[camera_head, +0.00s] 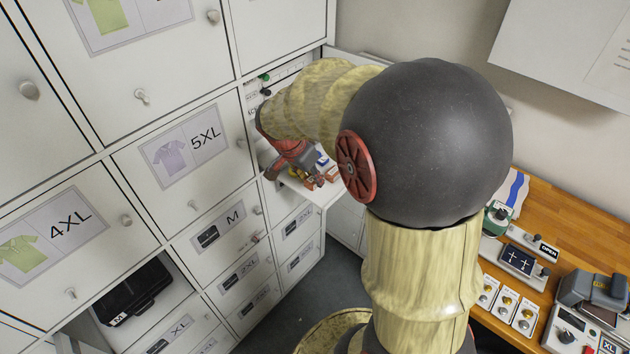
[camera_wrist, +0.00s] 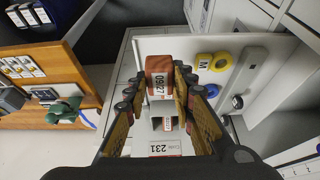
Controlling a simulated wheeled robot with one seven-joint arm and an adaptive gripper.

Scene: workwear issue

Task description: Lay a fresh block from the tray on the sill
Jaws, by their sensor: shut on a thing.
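A red-brown block (camera_wrist: 158,66) with a white number label sits between my gripper's fingertips (camera_wrist: 159,84) in the wrist view, and the gripper is shut on it. In the head view my gripper (camera_head: 314,181) is over a white ledge (camera_head: 309,192) in the open locker bay. Small orange pieces beside the fingers there are too small to tell apart. The white ledge also shows in the wrist view (camera_wrist: 222,44). A grey slotted part (camera_wrist: 165,124) and a label reading 231 (camera_wrist: 165,147) show between the fingers. I cannot tell which surface is the tray or the sill.
A yellow roll (camera_wrist: 203,61) and a blue-and-yellow roll (camera_wrist: 210,90) lie close to the right finger, near a grey bar (camera_wrist: 243,75). Locker doors (camera_head: 190,146) stand close on the left. A wooden counter (camera_head: 575,225) with devices is at right.

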